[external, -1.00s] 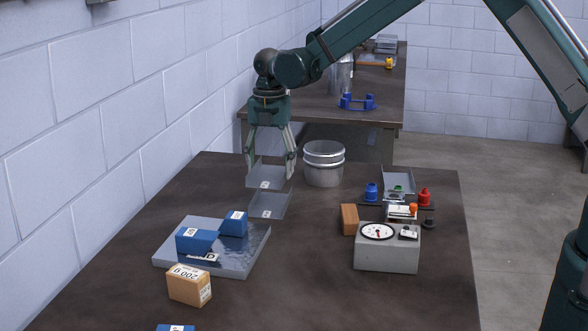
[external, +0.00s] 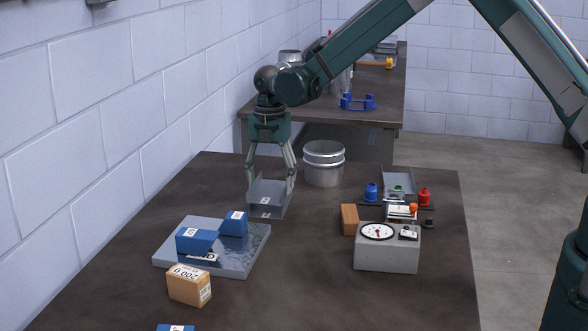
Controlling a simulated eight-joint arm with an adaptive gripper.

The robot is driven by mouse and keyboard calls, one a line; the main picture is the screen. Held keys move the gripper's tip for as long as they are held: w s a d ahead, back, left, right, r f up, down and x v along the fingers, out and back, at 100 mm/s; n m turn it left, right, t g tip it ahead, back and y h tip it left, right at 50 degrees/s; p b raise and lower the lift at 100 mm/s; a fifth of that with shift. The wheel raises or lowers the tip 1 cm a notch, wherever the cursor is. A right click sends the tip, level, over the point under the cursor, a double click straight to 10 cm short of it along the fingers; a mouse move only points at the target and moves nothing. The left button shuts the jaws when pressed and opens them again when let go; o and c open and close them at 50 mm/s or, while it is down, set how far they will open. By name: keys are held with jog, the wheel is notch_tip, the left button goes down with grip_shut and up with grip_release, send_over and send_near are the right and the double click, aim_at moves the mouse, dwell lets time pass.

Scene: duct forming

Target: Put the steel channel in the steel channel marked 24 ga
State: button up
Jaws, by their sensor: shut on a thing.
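My gripper (external: 271,181) is shut on a grey steel channel (external: 265,192) with a small white label. It holds this channel low, right over a second grey steel channel (external: 266,213) on the near table. The held channel overlaps the lower one and hides most of it. I cannot tell whether the two touch or whether the held one sits inside. The label print is too small to read.
A metal plate (external: 228,261) with blue blocks (external: 197,241) lies at front left, near a tan box (external: 189,285). A round metal tin (external: 324,164) stands just right of my gripper. A brown block (external: 349,219) and dial gauge (external: 378,232) are further right.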

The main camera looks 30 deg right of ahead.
aim_at(271, 191)
jog(key=shift+f+b, duration=0.5)
jog(key=shift+f, duration=0.15)
jog(key=o, duration=0.9)
jog(key=shift+r, duration=0.3)
jog(key=shift+r+p, duration=0.45)
jog(key=shift+p, duration=0.15)
notch_tip(271, 191, up, 12)
jog(key=shift+f, duration=0.1)
dwell(0.5)
